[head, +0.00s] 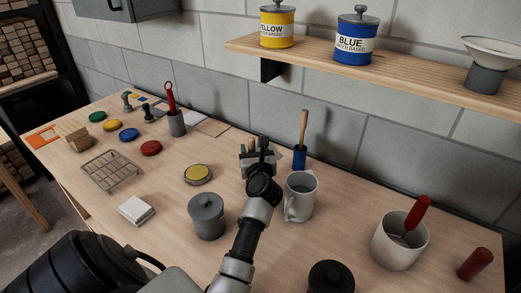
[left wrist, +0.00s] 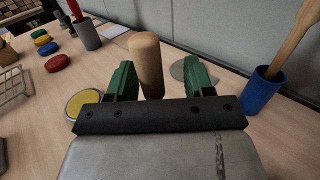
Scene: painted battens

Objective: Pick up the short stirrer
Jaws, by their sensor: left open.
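My left gripper (head: 256,152) reaches over the middle of the bench, left of the white mug. In the left wrist view its green fingers (left wrist: 159,78) are open, one on each side of a rounded light-wood handle (left wrist: 147,62). This may be the short stirrer; its lower part is hidden behind the gripper body. I cannot tell whether either finger touches it. A longer wooden stick (head: 303,127) stands in a blue cup (head: 299,158), which also shows in the left wrist view (left wrist: 263,93). My right gripper is not in view.
The white mug (head: 301,196) and a grey lidded pot (head: 206,217) stand close to my left arm. A white pot (head: 398,243) holds a red-handled tool (head: 418,211). A wire rack (head: 111,170) lies at left. A shelf (head: 400,75) overhangs the back. Bare bench shows at front left.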

